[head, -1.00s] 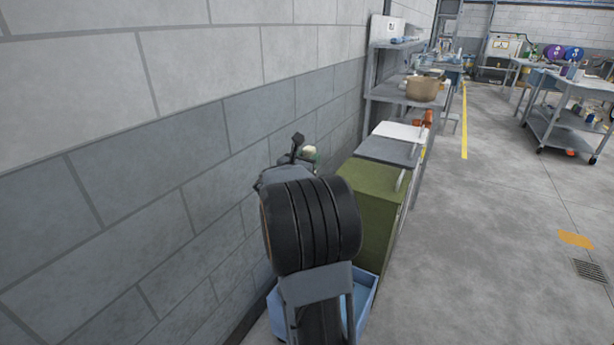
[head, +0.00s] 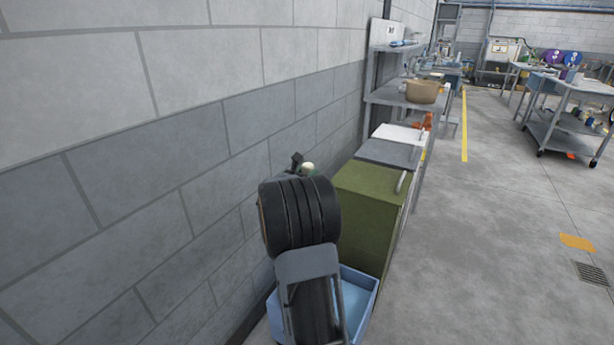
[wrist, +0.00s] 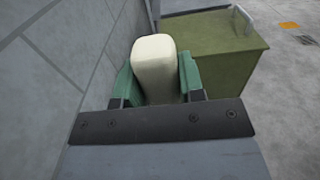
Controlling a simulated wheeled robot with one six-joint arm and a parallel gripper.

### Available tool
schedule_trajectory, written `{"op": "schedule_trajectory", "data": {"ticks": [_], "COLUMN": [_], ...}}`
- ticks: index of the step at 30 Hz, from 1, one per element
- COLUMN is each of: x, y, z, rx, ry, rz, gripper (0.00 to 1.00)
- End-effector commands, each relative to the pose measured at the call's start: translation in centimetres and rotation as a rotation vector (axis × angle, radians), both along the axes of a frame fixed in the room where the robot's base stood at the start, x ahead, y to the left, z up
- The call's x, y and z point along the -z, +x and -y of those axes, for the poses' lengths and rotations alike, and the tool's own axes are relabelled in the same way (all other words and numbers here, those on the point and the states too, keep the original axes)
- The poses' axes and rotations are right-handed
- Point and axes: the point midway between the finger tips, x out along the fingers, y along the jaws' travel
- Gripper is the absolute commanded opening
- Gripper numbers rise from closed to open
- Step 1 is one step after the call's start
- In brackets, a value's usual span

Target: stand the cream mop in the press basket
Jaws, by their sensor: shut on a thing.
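My gripper (wrist: 158,78) is shut on a cream, block-like piece, which I take to be part of the cream mop (wrist: 155,62). Its two green fingers press on the left and right sides of the piece. The mop's cream top also shows small in the head view (head: 308,168), just beyond my dark arm. The rest of the mop is hidden. A blue tub (head: 365,284) stands on the floor below my arm, which covers its left and middle part. I cannot make out a press basket in it.
A green cabinet (head: 370,205) stands just behind the tub, also at right in the wrist view (wrist: 215,60). Grey shelving (head: 405,98) lies beyond it along the wall. The block wall (head: 150,190) is close on the left.

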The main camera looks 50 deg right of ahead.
Motion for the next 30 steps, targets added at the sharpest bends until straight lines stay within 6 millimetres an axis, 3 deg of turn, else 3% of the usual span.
{"op": "schedule_trajectory", "data": {"ticks": [7,8,15,25,30], "x": [0.3,0.3,0.3,-0.3,-0.1], "y": [0.0,0.0,0.0,0.0,-0.6], "z": [0.0,0.0,0.0,0.0,-2.6], "rx": [0.0,0.0,0.0,0.0,-0.003], "ry": [-0.003,0.0,0.0,0.0,0.0], "rz": [0.002,0.0,0.0,0.0,0.001], "gripper": [0.0,0.39,0.61,0.61,0.61]}}
